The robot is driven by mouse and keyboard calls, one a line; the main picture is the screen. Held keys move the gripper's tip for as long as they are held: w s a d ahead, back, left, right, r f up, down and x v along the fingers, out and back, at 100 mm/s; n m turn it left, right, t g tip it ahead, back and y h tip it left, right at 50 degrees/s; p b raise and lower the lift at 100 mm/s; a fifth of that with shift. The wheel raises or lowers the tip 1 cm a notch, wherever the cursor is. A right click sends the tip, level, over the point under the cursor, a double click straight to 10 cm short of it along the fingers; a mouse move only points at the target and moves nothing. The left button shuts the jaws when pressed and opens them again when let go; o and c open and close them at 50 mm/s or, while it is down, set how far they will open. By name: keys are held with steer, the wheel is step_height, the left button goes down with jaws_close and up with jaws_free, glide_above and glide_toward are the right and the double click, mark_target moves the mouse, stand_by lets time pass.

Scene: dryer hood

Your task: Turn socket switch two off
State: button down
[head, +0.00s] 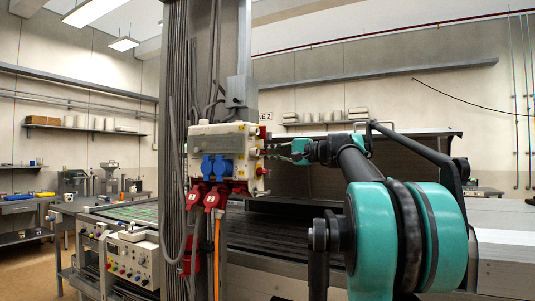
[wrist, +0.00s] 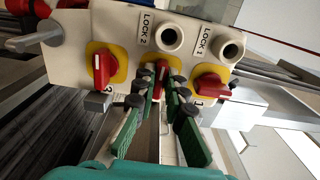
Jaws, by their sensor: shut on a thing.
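The socket box (head: 240,135) is mounted on a column in the head view, with blue sockets on its front and red switches on its right side. In the wrist view its switch panel (wrist: 112,30) has three red rotary knobs on yellow plates. The middle knob, switch two (wrist: 161,67), sits between my fingertips, with its lower part partly hidden by them. My gripper (wrist: 162,84) is shut on this knob. It also shows in the head view (head: 288,152), at the box's right side. The left knob (wrist: 102,68) and right knob (wrist: 211,87) are clear of the fingers.
Two round locks (wrist: 170,39) marked LOCK 2 and LOCK 1 sit beside the knobs. Red plugs (head: 213,197) and cables hang below the box. A large machine bed (head: 270,235) lies behind and below. A control unit (head: 132,258) stands at the left.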

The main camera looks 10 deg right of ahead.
stand_by(0.4)
steer(key=shift+f, duration=0.1)
steer(key=c, duration=1.9)
jaws_free()
steer(key=shift+o, duration=0.2)
steer(key=v, duration=1.2)
